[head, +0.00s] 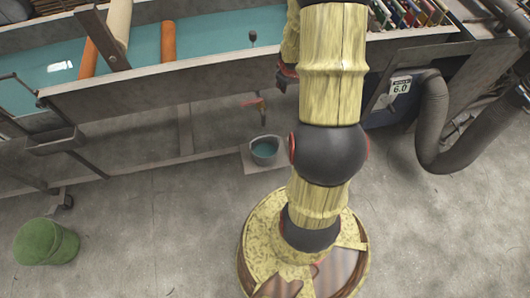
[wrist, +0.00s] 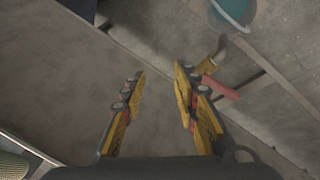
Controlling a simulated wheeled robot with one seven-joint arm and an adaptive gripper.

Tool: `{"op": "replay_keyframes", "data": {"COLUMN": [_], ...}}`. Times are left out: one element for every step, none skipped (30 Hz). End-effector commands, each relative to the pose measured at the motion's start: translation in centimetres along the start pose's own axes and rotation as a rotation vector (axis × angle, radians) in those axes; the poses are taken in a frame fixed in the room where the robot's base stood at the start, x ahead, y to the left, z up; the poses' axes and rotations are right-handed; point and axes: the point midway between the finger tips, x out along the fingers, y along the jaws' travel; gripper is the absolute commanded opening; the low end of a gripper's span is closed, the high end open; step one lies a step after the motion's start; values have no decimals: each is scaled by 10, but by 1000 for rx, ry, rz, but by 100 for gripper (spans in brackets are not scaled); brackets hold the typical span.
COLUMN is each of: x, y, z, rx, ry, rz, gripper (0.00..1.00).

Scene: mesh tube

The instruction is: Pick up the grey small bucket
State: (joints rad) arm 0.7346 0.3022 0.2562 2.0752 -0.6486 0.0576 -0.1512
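The grey small bucket (head: 265,158) stands upright on a pale slab on the floor below the long trough, with teal liquid inside. In the wrist view the bucket (wrist: 246,28) shows at the top right, cut off by the frame edge. My gripper (wrist: 160,72) is open, with nothing between its yellow fingers. It is apart from the bucket. In the head view my gripper (head: 286,78) is mostly hidden by my arm, near the trough's front edge, above and right of the bucket in the picture.
A tap with a red handle (wrist: 220,88) is close beside the right finger; the tap also shows in the head view (head: 253,103). The trough (head: 230,72) with teal liquid runs behind. The floor between is clear.

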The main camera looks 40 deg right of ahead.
Motion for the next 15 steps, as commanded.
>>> {"op": "replay_keyframes", "data": {"x": [33, 49, 70, 86, 101, 121, 135, 150, 167, 180, 192, 207, 217, 227, 239], "y": [3, 4, 5, 4, 2, -1, -5, -10, -17, -24, -31, -42, -52, -62, -76], "z": [12, 15, 21, 26, 31, 38, 45, 51, 60, 66, 73, 83, 90, 98, 108], "rx": [-26, -47, -72, -89, -107, -129, -143, -157, -173, -185, -194, -204, -211, -217, -219], "ry": [16, 33, 59, 78, 99, 128, 151, 176, 209, 236, 263, 302, 331, 362, 406], "rz": [-15, -23, -35, -46, -57, -73, -88, -102, -123, -139, -157, -179, -197, -216, -241], "gripper": [30, 30, 30, 30, 30, 30, 30, 30, 30, 30, 30, 30, 30, 30, 30]}}
